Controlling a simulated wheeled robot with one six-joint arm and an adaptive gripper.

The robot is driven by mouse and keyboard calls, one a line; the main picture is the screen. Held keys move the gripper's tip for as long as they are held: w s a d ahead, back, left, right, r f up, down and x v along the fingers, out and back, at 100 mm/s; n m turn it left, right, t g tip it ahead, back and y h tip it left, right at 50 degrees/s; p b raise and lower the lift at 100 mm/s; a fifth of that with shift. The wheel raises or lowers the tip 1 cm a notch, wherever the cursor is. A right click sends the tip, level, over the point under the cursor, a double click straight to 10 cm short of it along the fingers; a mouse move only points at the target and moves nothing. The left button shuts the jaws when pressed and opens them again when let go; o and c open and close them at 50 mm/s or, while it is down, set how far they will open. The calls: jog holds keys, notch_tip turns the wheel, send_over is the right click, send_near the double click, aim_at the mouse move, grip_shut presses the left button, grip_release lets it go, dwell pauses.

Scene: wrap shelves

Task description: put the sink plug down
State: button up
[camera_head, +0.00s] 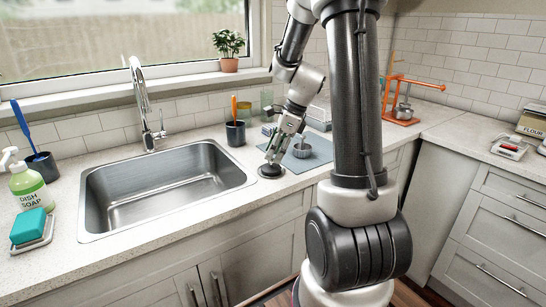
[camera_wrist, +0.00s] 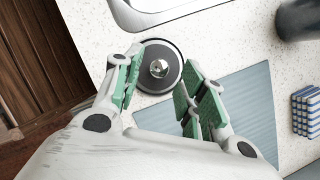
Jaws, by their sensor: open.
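The sink plug (camera_wrist: 144,72) is a dark round disc with a metal knob on top. It lies flat on the speckled counter beside the sink's rim, and it also shows in the head view (camera_head: 271,171) at the sink's right end. My gripper (camera_wrist: 158,82) is open above it, with its green-padded fingers to either side of the knob in the wrist view. In the head view my gripper (camera_head: 272,158) points down over the plug. The steel sink (camera_head: 165,190) is empty. Whether a finger touches the plug, I cannot tell.
A dark cup (camera_head: 235,133) stands behind. A blue-striped sponge (camera_wrist: 307,110) lies beyond the mat. Dish soap (camera_head: 27,186) stands left of the sink. The counter's front edge is close to the plug.

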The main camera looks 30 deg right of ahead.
jog(key=v, duration=1)
jog(key=s+a+r+n+t+h, duration=0.1)
jog(key=s+a+n, duration=0.3)
jog(key=s+n, duration=0.6)
jog(key=s+a+r+n+t+h, duration=0.1)
jog(key=s+a+n, duration=0.4)
jog(key=s+n, duration=0.6)
jog(key=r+n+h, duration=0.1)
jog(key=r+n, duration=0.1)
jog(key=n, duration=0.1)
jog(key=shift+a+n+h, duration=0.2)
jog(key=shift+n+h, duration=0.1)
jog(key=shift+n, duration=0.1)
